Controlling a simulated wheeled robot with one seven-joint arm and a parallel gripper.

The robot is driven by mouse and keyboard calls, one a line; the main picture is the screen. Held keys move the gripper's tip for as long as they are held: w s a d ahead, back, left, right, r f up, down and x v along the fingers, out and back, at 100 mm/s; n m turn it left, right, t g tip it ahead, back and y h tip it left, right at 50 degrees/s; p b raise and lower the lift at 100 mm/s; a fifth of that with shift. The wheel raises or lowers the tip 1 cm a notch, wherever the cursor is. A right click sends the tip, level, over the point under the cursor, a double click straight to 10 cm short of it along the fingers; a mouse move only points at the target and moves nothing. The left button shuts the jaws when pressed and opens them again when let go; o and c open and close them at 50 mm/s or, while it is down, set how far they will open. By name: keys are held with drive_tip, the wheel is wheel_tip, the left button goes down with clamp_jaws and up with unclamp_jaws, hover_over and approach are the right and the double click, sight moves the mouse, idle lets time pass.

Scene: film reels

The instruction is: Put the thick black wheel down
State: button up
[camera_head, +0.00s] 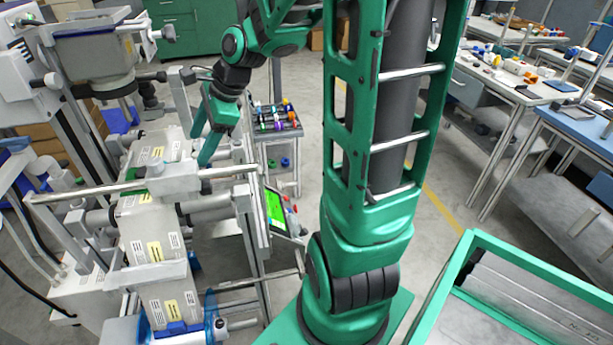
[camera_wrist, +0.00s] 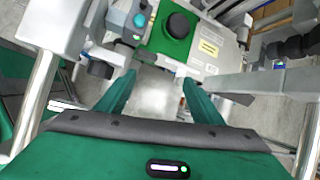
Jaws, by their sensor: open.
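My gripper (camera_head: 201,148) reaches down from the arm over the grey machine on the left in the head view. In the wrist view its two green fingers (camera_wrist: 158,86) are spread apart, with only blurred grey surface between them. The gripper is open and empty. A short round black piece (camera_wrist: 180,25) sits on a green plate (camera_wrist: 156,44) beyond the fingertips in the wrist view, apart from them. I cannot tell whether this is the thick black wheel or a knob of the machine. No other clear black wheel shows in either view.
The grey machine (camera_head: 155,228) has rails and rollers close around my gripper. A small cart (camera_head: 277,136) with several coloured items stands right of it. A green screen (camera_head: 274,207) juts out below. Workbenches (camera_head: 520,85) stand far right; a green-rimmed bin (camera_head: 440,290) is near right.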

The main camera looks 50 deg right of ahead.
drive_tip(key=s+d+f+n+g+h, duration=0.1)
drive_tip(key=s+d+n, duration=0.3)
drive_tip(key=s+n, duration=0.4)
drive_tip(key=s+d+f+n+g+h, duration=0.1)
drive_tip(key=s+d+n+g, duration=0.3)
drive_tip(key=s, duration=1.5)
drive_tip(key=n+h, duration=0.1)
drive_tip(key=n, duration=0.3)
drive_tip(key=shift+s+d+h, duration=0.25)
drive_tip(key=shift+s+h, duration=0.05)
drive_tip(key=shift+s, duration=0.05)
drive_tip(key=shift+w+f, duration=0.2)
drive_tip(key=shift+w, duration=0.55)
